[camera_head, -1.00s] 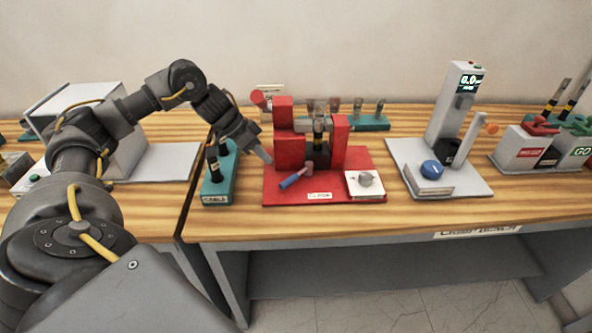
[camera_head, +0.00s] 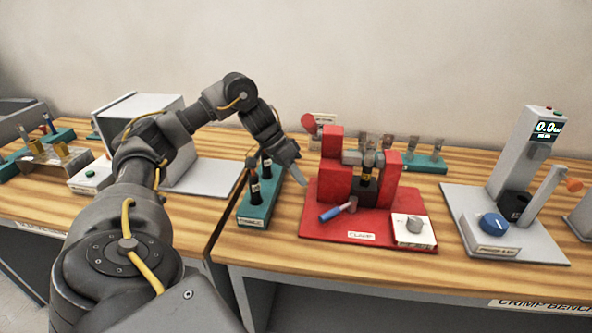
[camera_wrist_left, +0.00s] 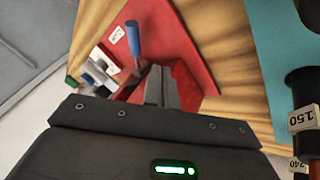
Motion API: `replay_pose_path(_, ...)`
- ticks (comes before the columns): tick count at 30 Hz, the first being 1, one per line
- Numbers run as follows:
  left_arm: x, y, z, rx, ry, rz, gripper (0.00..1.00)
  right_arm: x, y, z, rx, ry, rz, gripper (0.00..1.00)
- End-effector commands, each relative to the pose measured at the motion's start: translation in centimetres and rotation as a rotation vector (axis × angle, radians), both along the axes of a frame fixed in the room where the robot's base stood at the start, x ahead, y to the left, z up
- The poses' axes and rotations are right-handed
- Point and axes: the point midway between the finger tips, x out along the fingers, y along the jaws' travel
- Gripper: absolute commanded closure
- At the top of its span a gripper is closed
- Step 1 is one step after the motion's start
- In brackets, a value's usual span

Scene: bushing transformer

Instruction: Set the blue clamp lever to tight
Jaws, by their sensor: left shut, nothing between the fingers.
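The clamp station has a red base (camera_head: 315,220) with upright red blocks (camera_head: 335,165). Its blue clamp lever (camera_head: 331,213) lies at the front left of the base, joined to a grey pivot. My left gripper (camera_head: 301,180) is shut and empty, its tip up and to the left of the lever, apart from it, near the base's left edge. In the left wrist view, the blue lever (camera_wrist_left: 133,38) points up beyond the dark fingers, and the red base (camera_wrist_left: 170,25) surrounds it. My right gripper is out of view.
A teal cable stand (camera_head: 258,208) with dark cables stands just left of the clamp base. A white block with a grey knob (camera_head: 414,225) sits at the base's front right. A grey gauge station (camera_head: 500,225) stands farther right. Bare wood lies between them.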

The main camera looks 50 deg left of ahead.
Motion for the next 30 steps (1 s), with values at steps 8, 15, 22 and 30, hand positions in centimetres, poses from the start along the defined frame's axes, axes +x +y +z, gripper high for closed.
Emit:
replay_pose_path(8,1.5,-2.6,-4.7,0.001,0.003,0.0,1.0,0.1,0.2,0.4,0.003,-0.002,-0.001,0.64)
replay_pose_path(15,1.1,-5.6,-5.2,0.001,0.001,0.0,1.0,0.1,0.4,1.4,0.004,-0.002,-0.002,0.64)
replay_pose_path(22,1.0,-6.4,-5.5,0.0,0.001,0.002,1.0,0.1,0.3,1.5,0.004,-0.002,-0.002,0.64)
replay_pose_path(30,1.0,-6.4,-5.5,0.0,0.0,0.002,1.0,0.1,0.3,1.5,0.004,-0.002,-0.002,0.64)
